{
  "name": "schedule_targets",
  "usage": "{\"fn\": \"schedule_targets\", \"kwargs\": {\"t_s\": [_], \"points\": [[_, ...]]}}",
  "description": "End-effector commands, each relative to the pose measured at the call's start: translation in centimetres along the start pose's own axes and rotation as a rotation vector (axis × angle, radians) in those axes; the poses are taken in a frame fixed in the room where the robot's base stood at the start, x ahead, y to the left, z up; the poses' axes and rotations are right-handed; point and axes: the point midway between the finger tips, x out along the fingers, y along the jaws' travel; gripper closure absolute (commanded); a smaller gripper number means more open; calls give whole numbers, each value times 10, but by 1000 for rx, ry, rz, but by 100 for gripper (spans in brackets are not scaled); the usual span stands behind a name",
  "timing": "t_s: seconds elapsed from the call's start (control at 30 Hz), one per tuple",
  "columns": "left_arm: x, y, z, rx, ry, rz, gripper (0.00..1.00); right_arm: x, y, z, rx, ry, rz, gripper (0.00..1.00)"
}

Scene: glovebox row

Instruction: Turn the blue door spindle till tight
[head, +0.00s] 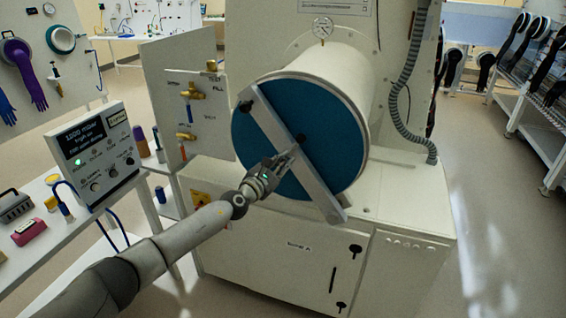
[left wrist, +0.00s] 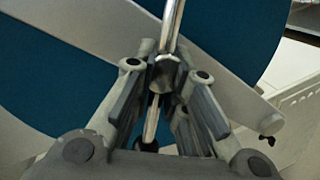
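The round blue door (head: 335,115) closes the end of a white cylinder, and it also fills much of the left wrist view (left wrist: 50,70). A grey bar (head: 268,122) lies diagonally across it. The spindle sits at the door's middle; its dark handle end (head: 302,138) shows beside my gripper, and its shiny hub and rod (left wrist: 165,72) show in the left wrist view. My left gripper (head: 290,155) is at the door's centre, its fingers closed in on both sides of the spindle hub. The fingers cover part of the spindle. My right gripper is not in view.
A control box (head: 95,155) with a lit display stands on the bench at the left. A valve panel (head: 195,105) stands left of the cylinder, with a gauge (head: 322,28) above it. A ridged hose (head: 405,100) hangs at the right.

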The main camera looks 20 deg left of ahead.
Motion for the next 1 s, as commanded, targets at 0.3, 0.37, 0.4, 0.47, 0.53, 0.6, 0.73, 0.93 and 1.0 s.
{"fn": "schedule_targets", "kwargs": {"t_s": [0.3, 0.37, 0.4, 0.47, 0.53, 0.6, 0.73, 0.93, 1.0], "points": [[0, 0, 1, -7, -2, 1, 67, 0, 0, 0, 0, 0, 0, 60], [0, 0, 1, -7, -2, 2, 67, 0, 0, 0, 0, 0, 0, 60], [0, 0, 2, -8, -3, 2, 67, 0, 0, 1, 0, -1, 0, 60], [-1, 1, 2, -8, -3, 2, 67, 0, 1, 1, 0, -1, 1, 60], [-3, 1, 2, -6, -5, 2, 67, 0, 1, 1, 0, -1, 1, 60], [-8, 1, 2, -6, -6, 2, 67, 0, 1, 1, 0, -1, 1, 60], [-21, 2, 2, -6, -4, 2, 67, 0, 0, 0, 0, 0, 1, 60], [-52, 1, 0, -4, 0, 0, 67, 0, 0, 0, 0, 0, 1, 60], [-65, 1, 0, -5, 0, 0, 67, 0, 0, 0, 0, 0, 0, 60]]}}
